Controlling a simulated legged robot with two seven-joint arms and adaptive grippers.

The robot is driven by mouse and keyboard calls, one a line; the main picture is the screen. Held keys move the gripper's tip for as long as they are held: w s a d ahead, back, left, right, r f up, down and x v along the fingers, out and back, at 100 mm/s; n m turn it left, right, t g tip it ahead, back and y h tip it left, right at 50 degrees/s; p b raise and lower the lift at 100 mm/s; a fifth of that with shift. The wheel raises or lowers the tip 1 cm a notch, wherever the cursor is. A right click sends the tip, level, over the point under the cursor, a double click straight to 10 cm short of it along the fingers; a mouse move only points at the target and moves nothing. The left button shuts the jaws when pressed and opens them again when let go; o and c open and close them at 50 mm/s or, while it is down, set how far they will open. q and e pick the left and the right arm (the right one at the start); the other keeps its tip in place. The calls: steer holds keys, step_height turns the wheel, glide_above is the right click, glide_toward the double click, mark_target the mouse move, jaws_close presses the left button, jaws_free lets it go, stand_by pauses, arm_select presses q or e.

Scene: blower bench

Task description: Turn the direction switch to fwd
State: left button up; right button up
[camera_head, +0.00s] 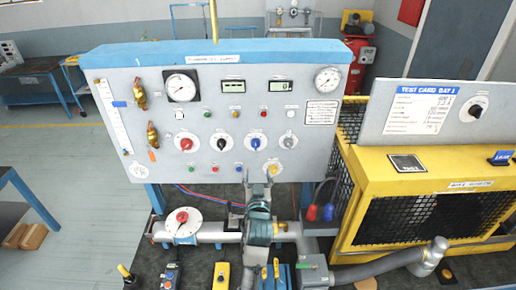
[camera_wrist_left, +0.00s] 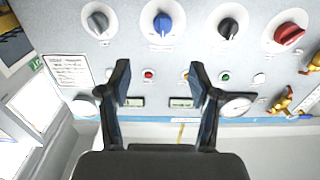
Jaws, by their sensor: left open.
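On the front panel (camera_head: 150,110) stands a row of rotary knobs: a red knob (camera_head: 187,140), a black knob (camera_head: 220,143), a blue knob (camera_head: 255,143) and a grey knob (camera_head: 288,141). The left wrist view shows them inverted, with the blue knob (camera_wrist_left: 162,24) and the black knob (camera_wrist_left: 228,28) near the top. Labels are too small to read, so I cannot tell which is the direction switch. My left gripper (camera_head: 258,174) is below the blue knob in the head view. Its open, empty fingers (camera_wrist_left: 160,75) stand apart before the panel. My right gripper is not in view.
Another black switch (camera_head: 477,109) sits on the grey board at right, above a yellow caged unit (camera_head: 430,180). A pipe with a round red-handled dial (camera_head: 182,217) runs below the panel. Gauges, displays and small buttons crowd the panel. Open floor lies at left.

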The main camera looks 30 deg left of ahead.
mark_target(256, 148)
arm_select(q)
steer(key=p+x, duration=0.1)
steer(key=x, duration=0.6)
steer(key=p+x, duration=0.1)
steer(key=x, duration=0.5)
steer(key=shift+w+a+p, duration=0.15)
steer(key=shift+a+p, duration=0.25)
steer(key=shift+a, duration=0.1)
steer(key=shift+w+a+f, duration=0.1)
steer(key=shift+w, duration=0.65)
steer(key=shift+a, duration=0.25)
steer(key=c, duration=1.1)
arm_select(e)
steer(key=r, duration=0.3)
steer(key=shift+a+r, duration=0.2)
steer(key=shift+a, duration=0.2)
